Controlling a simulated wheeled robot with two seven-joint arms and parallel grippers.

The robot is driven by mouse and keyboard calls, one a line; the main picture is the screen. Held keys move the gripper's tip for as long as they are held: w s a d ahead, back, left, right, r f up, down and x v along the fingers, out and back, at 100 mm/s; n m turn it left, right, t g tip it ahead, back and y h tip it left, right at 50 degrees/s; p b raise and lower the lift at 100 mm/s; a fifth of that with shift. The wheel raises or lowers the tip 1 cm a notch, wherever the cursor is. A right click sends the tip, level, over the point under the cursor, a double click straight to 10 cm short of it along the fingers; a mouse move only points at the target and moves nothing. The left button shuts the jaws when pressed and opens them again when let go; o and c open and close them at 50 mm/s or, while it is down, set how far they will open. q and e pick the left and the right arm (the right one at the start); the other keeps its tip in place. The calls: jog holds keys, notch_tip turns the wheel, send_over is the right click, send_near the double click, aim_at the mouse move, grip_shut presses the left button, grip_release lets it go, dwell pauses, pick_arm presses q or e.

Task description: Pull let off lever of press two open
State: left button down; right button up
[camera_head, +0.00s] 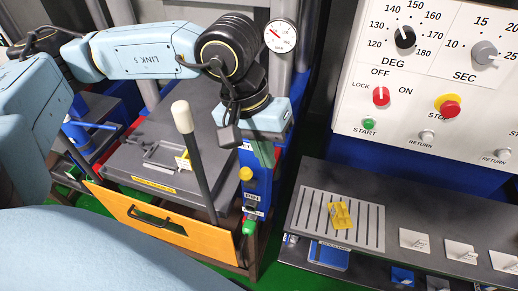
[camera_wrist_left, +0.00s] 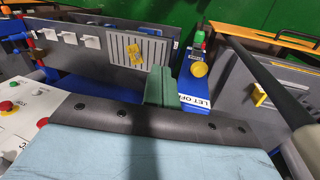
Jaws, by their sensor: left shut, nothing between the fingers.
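My left gripper (camera_head: 263,152) hangs from the arm over the right edge of a press, its green fingers shut with nothing between them. In the left wrist view the shut fingers (camera_wrist_left: 161,87) stand just left of a blue block with a LET OFF label (camera_wrist_left: 195,101). A yellow knob (camera_wrist_left: 199,70) sits on that block; in the head view the yellow knob (camera_head: 246,174) is just below and left of the fingers. I see a gap between fingers and knob in the wrist view. How far the lever is turned cannot be told. My right gripper is not in view.
A long dark handle with a pale grip (camera_head: 181,117) rises left of the gripper. An orange drawer front (camera_head: 150,222) is below. A white control panel (camera_head: 440,100) stands at right, above a grey shelf with a slotted plate (camera_head: 310,208) and yellow piece (camera_head: 340,214).

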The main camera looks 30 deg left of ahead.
aim_at(252, 160)
pick_arm(q)
jog(key=w+a+r+t+y, duration=0.1)
jog(key=w+a+y, duration=0.1)
jog(key=a, duration=0.3)
jog(key=shift+w+a+m+y, duration=0.15)
jog(key=shift+a+m+y, duration=0.15)
jog(key=shift+y, duration=0.1)
jog(key=f, duration=0.3)
jog(key=w+f+p, duration=0.1)
jog(key=f, duration=0.6)
jog(key=shift+w+d, duration=0.15)
jog(key=shift+w, duration=0.05)
